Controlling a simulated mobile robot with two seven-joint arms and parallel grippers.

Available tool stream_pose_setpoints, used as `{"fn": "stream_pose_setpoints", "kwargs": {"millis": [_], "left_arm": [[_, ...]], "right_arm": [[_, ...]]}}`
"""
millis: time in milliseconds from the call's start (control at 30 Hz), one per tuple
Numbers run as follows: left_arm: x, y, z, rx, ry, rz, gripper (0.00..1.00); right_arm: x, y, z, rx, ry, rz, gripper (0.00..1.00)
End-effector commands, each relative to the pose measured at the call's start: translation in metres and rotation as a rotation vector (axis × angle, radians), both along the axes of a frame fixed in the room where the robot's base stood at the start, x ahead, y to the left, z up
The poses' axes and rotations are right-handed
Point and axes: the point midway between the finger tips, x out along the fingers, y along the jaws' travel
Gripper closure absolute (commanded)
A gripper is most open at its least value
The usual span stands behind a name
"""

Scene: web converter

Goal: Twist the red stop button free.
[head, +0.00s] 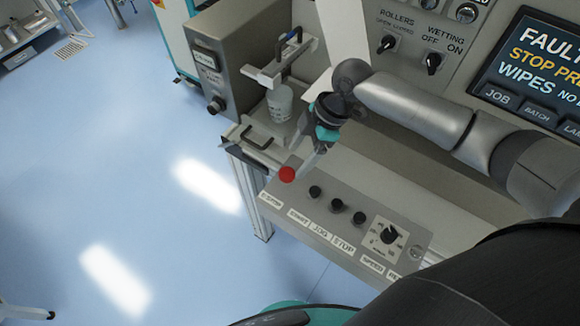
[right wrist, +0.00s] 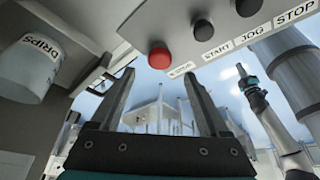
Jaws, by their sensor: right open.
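The red stop button (head: 287,174) is a round knob at the left end of the grey control panel (head: 345,236). In the right wrist view the red button (right wrist: 158,57) appears just above the gap between my right fingertips. My right gripper (head: 312,160) is beside the button, its fingers pointing down toward the panel. It also shows in the right wrist view (right wrist: 159,80), open with nothing between the fingers. What looks like my left gripper (right wrist: 242,74) shows small at the right of the wrist view; its jaws cannot be made out. It is not in the head view.
Black buttons (head: 337,205) and a speed dial (head: 389,235) line the panel to the right of the red button. A drip cup (head: 280,103) hangs behind, near a black handle (head: 258,137). A fault screen (head: 535,65) is at upper right. Open floor lies left.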

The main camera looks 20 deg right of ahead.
Motion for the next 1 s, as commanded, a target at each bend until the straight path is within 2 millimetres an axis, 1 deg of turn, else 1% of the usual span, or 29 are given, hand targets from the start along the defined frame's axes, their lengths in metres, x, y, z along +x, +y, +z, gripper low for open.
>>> {"fn": "stream_pose_setpoints", "kwargs": {"millis": [33,133,200,300,467,700,767,1000], "left_arm": [[0.008,-0.001,-0.001,-0.001,-0.012,0.0,1.0],[0.021,-0.002,-0.001,-0.003,-0.033,0.0,1.0],[0.026,-0.002,-0.002,-0.004,-0.043,0.0,1.0],[0.026,-0.002,-0.003,-0.004,-0.044,0.0,1.0],[0.024,-0.002,-0.003,-0.004,-0.039,0.0,1.0],[0.016,-0.001,-0.004,-0.003,-0.027,0.0,1.0],[0.016,-0.001,-0.004,-0.003,-0.026,0.0,1.0],[0.015,-0.001,-0.004,-0.002,-0.025,-0.001,1.0]], "right_arm": [[0.0,0.005,-0.011,0.001,0.002,0.002,0.21],[0.001,0.012,-0.028,0.001,0.002,0.0,0.21],[0.001,0.016,-0.037,0.0,0.002,0.001,0.21],[0.002,0.02,-0.047,0.001,0.001,0.0,0.21],[0.002,0.022,-0.053,-0.001,0.0,0.001,0.21],[0.002,0.022,-0.054,-0.001,0.0,0.001,0.21],[0.002,0.022,-0.054,-0.001,0.0,0.001,0.27],[0.002,0.022,-0.053,-0.001,0.0,0.001,0.54]]}}
